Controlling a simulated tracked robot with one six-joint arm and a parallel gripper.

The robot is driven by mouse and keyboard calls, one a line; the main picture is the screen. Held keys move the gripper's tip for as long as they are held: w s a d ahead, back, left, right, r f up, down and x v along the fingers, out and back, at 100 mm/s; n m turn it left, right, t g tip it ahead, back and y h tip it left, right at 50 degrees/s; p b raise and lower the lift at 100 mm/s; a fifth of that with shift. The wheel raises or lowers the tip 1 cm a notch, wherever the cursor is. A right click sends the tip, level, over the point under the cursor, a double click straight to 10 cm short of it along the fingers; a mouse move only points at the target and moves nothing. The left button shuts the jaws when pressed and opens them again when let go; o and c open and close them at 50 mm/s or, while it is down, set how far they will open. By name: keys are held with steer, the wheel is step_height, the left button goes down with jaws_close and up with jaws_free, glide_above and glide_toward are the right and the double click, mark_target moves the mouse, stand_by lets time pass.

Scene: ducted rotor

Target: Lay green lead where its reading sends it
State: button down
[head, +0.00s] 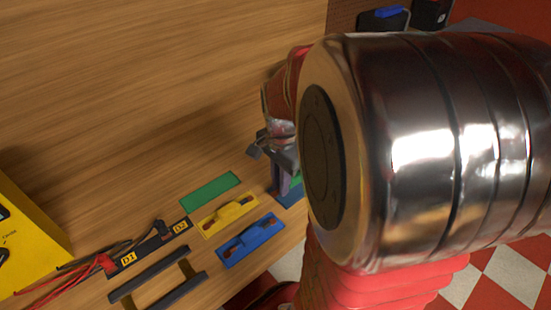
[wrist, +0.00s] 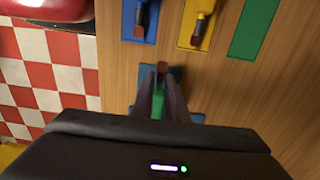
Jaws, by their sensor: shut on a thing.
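My gripper (wrist: 160,85) is shut on the green lead (wrist: 158,105), whose green body shows between the fingers with a reddish-brown tip beyond them. Below it is a blue-grey pad (wrist: 196,117), mostly hidden; I cannot tell whether the lead touches it. In the head view my gripper (head: 284,182) is partly hidden by my arm, with a bit of green beside it. An empty green pad (head: 210,192) lies to its left. A yellow pad (head: 207,229) and a blue pad (head: 235,260) each bear a lead of their own colour with a brown tip.
A yellow meter (head: 32,240) stands at the left. Red and black probes lie by a black strip (head: 150,250) marked D1 and D2. Dark rails (head: 150,272) lie in front of it. The bench edge is close to the blue pad, with checkered floor (wrist: 45,75) beyond.

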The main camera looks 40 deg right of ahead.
steer(key=d, duration=0.4)
steer(key=shift+f, duration=0.3)
steer(key=shift+a+f, duration=0.1)
steer(key=shift+f, duration=0.35)
steer(key=c, duration=1.7)
jaws_free()
steer(key=shift+c, duration=0.2)
step_height(320, 180, up, 12)
